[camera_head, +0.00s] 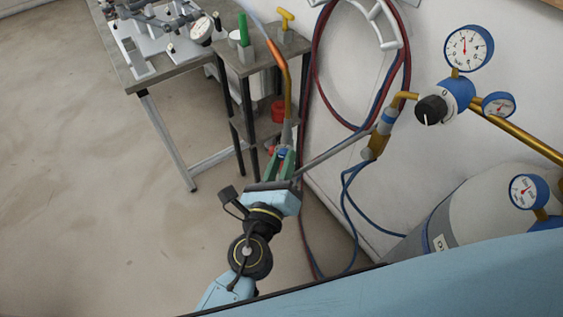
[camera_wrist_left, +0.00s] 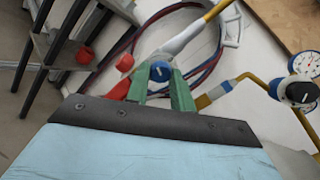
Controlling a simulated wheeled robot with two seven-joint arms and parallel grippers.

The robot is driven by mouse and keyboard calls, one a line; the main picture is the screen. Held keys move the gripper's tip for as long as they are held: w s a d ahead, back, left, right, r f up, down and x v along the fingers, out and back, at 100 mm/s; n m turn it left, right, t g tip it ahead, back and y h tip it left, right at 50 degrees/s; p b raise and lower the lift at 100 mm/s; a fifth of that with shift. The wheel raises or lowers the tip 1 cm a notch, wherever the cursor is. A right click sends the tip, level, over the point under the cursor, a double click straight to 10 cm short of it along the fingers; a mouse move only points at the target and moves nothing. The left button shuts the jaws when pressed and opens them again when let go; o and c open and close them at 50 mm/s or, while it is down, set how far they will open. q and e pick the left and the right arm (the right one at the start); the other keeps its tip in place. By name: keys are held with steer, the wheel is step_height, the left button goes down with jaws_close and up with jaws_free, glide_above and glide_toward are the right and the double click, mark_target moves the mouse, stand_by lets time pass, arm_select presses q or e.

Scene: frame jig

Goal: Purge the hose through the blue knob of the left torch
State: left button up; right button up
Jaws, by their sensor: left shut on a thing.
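The torch (camera_head: 287,85) has a brass neck and a grey handle and points up and to the left in the head view. In the left wrist view its grey handle (camera_wrist_left: 185,38) runs up to the right. The blue knob (camera_wrist_left: 160,71) sits at the handle's lower end, between the green fingers of my left gripper (camera_wrist_left: 160,88). My left gripper (camera_head: 284,162) is shut on the blue knob. A red knob (camera_wrist_left: 124,62) shows just left of the blue one. The knob is mostly covered by the fingers in the head view. My right gripper is not in view.
Red and blue hoses (camera_head: 316,80) hang coiled on the wall. Right are a regulator with a black knob (camera_head: 431,110), a large gauge (camera_head: 468,47) and a gas cylinder (camera_head: 490,205). A small stand (camera_head: 250,66) and a workbench (camera_head: 150,79) stand behind. The floor left is clear.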

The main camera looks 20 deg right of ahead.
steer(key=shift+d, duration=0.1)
arm_select(q)
steer(key=o, duration=1)
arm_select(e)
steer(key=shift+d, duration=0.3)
arm_select(q)
steer(key=shift+b+v, duration=1.25)
steer(key=shift+v, duration=5.45)
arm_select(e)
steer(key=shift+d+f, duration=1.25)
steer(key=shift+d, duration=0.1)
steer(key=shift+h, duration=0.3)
